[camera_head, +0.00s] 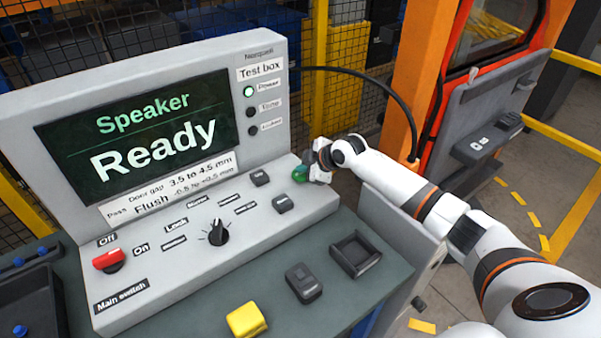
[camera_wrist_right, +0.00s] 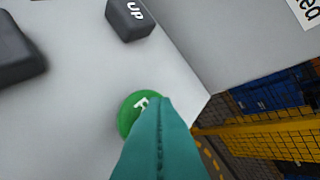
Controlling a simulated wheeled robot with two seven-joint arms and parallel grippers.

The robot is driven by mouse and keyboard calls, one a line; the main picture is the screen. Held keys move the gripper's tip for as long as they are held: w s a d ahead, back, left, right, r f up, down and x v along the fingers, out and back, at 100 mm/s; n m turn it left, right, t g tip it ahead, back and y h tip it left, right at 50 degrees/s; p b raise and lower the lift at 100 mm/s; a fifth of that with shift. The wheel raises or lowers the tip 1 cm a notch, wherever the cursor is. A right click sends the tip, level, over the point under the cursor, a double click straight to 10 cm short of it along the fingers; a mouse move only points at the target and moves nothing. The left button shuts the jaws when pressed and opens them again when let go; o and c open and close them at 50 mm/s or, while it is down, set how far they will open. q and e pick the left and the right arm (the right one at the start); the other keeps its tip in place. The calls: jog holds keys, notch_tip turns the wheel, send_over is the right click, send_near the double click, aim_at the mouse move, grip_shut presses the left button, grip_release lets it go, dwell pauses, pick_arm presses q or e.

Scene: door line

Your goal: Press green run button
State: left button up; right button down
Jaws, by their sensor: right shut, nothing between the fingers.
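The green button (camera_head: 300,174) sits at the right end of the grey test box's sloped panel (camera_head: 165,262). In the right wrist view the green button (camera_wrist_right: 128,112) shows a white letter and is partly hidden by the fingers. My right gripper (camera_head: 318,165) is right beside the button. Its teal fingers (camera_wrist_right: 158,125) are shut and empty, with their tips overlapping the button in the picture. I cannot tell whether they touch or press it. The screen (camera_head: 145,140) reads "Speaker Ready". My left gripper is not in view.
On the panel are a red main switch (camera_head: 109,260), a black knob (camera_head: 218,233) and black Up (camera_head: 260,178) and Down keys. A yellow block (camera_head: 246,320), a grey device (camera_head: 303,283) and a black tray (camera_head: 331,256) lie in front. An orange-framed door stands right.

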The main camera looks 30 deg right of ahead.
jog(key=shift+f, duration=0.25)
jog(key=shift+r, duration=0.1)
jog(key=shift+r+p, duration=0.75)
jog(key=shift+r, duration=0.1)
jog(key=shift+r+p, duration=2.1)
jog(key=shift+r, duration=0.45)
notch_tip(320, 180, up, 9)
jog(key=p, duration=0.7)
send_over(304, 175)
jog(key=shift+a+f, duration=0.1)
jog(key=shift+f, duration=0.05)
